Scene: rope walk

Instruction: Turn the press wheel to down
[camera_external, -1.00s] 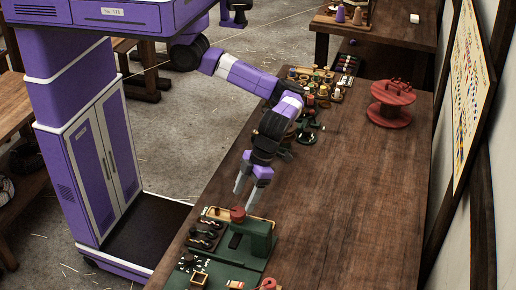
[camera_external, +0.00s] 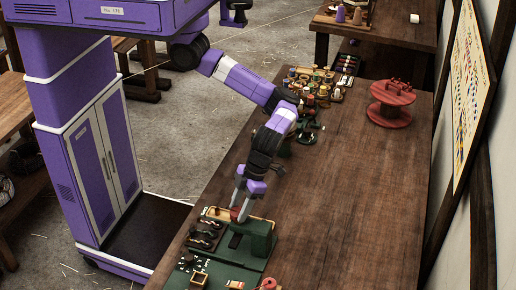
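A green press (camera_external: 259,240) stands near the front end of the long wooden bench. A small red wheel (camera_external: 235,215) sits at its top left, mostly hidden by my fingers. My gripper (camera_external: 240,212) points down over the wheel, with its two grey fingers apart and their tips at the wheel. I cannot tell whether the fingers touch or grip it. The wheel's turned position is too small and covered to read.
A tray of dark parts (camera_external: 207,232) lies left of the press. Another red piece (camera_external: 268,284) shows at the bottom edge. A red spool (camera_external: 391,104) stands far right, and several small bottles (camera_external: 313,82) stand at the back. The bench's middle right is clear.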

